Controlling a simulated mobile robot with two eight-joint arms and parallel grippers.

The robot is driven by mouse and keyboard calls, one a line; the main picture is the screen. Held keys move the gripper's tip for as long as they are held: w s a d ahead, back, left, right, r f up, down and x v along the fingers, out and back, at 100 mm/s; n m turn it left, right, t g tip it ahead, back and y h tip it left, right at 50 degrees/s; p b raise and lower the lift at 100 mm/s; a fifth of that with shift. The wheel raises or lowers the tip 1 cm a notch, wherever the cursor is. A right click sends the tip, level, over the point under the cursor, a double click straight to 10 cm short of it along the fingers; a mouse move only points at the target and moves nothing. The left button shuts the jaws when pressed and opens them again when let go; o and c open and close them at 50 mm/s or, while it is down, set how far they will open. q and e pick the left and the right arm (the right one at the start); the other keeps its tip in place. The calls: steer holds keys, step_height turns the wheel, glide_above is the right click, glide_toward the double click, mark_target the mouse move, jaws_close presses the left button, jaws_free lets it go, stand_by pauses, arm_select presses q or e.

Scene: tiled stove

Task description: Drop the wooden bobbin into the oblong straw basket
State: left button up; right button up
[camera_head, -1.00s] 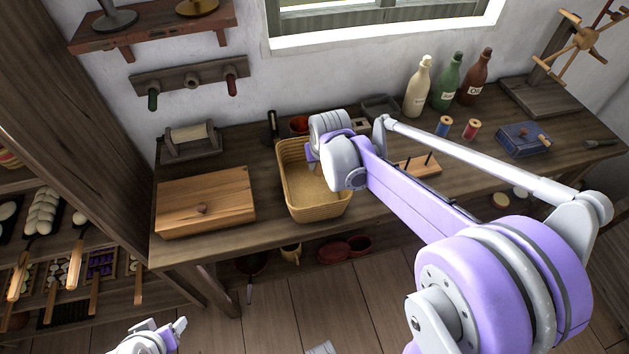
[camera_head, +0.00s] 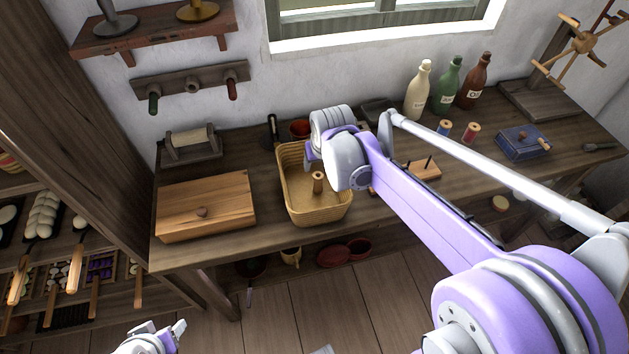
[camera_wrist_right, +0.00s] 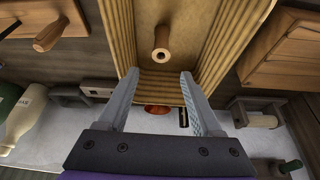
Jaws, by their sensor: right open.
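The wooden bobbin (camera_head: 318,182) is inside the oblong straw basket (camera_head: 318,218), at its middle; in the wrist view the bobbin (camera_wrist_right: 161,45) shows its holed end. I cannot tell whether it rests on the basket floor or is still in the air. My right gripper (camera_wrist_right: 158,76) is open and empty, with the bobbin apart from and beyond its fingertips. In the head view its fingers are mostly hidden by the wrist over the basket's right rim. My left gripper (camera_head: 172,332) is at the bottom left, far from the basket; its jaws are unclear.
A lidded wooden box (camera_head: 205,205) stands left of the basket. A red pot (camera_head: 299,127) is behind it. Several bottles (camera_head: 446,84), two thread spools (camera_head: 456,130) and a blue box (camera_head: 523,141) stand on the workbench to the right. My right arm spans the bench.

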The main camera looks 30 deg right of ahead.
steer(key=v, duration=0.7)
steer(key=shift+r, duration=0.15)
steer(key=shift+s, duration=0.1)
steer(key=s+a+f+n, duration=0.1)
steer(key=s+a+f, duration=0.2)
steer(key=s, duration=0.2)
steer(key=s+a+f+n+p, duration=0.1)
steer(key=s+a+f, duration=0.1)
steer(key=s, duration=0.4)
steer(key=s+a+f+n+t+y, duration=0.1)
steer(key=s+a+f, duration=0.2)
steer(key=s, duration=0.3)
steer(key=shift+a+f, duration=0.3)
steer(key=shift+a, duration=0.35)
steer(key=shift+d, duration=0.1)
